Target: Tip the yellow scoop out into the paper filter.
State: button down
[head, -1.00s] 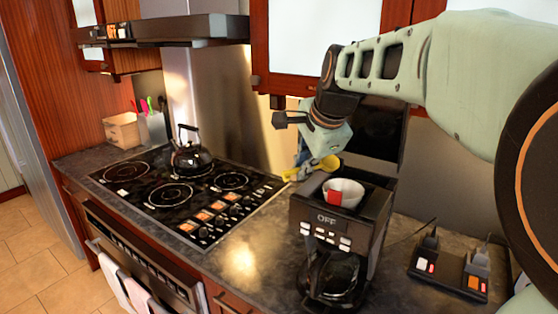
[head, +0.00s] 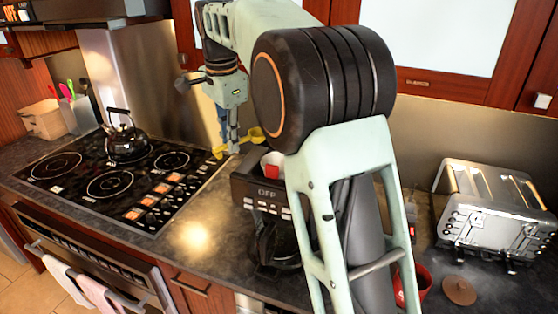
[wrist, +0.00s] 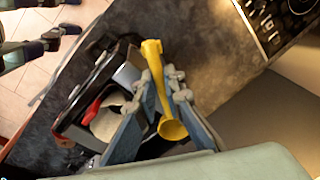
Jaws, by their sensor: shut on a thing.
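The yellow scoop (head: 256,134) is held in my gripper (head: 233,146), behind and a little left of the coffee maker's open top. In the wrist view the scoop (wrist: 158,80) passes between the two fingers, with its round bowl at the lower end. The bowl's contents cannot be made out. The white paper filter (head: 268,158) sits in the top of the black coffee maker (head: 244,190), partly hidden by my arm. The filter also shows in the wrist view (wrist: 106,122), left of the fingers with a red piece against it. The scoop is apart from the filter.
A stovetop (head: 110,180) with a black kettle (head: 126,138) lies to the left. A silver toaster (head: 497,215), a red container (head: 424,283) and a small brown lid (head: 459,291) stand on the right. Cabinets hang above. My arm blocks the view right of the coffee maker.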

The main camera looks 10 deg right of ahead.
jog(key=shift+r, duration=2.05)
jog(key=shift+s, duration=0.1)
